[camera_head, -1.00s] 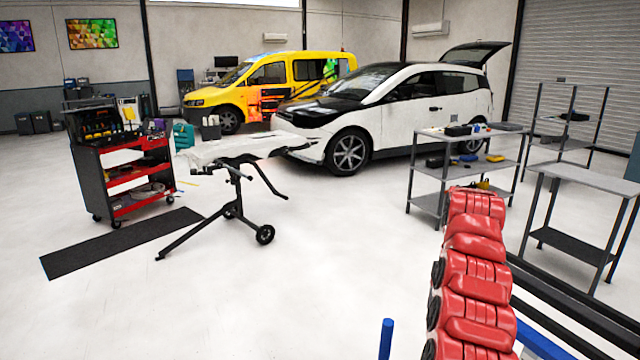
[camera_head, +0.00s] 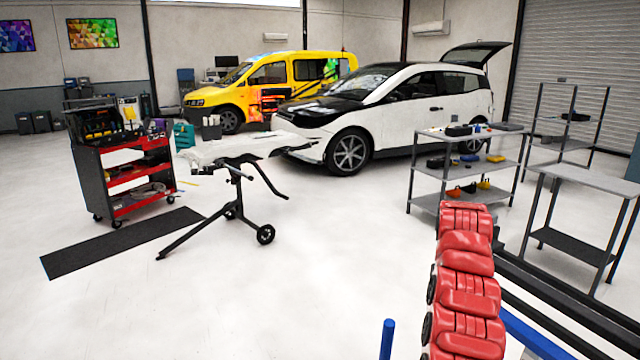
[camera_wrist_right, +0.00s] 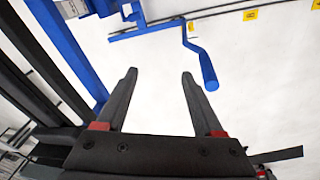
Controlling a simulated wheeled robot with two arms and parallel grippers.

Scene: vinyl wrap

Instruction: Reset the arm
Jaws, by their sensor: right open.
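My right arm, in red covers, rises at the lower right of the head view, and its gripper is outside that view. In the right wrist view my right gripper (camera_wrist_right: 160,82) is open, with two dark fingers apart and nothing between them. Pale floor shows behind the fingers. A blue frame with a bent blue handle (camera_wrist_right: 208,72) lies beyond the fingertips and appears apart from them. My left gripper is in neither view.
A grey shelf unit (camera_head: 432,168) with tools and a grey table (camera_head: 585,178) stand at the right. A stand (camera_head: 232,208) holding a white panel, a red tool cart (camera_head: 88,185) and a black mat (camera_head: 125,243) are at the left. Two cars stand behind. The middle floor is clear.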

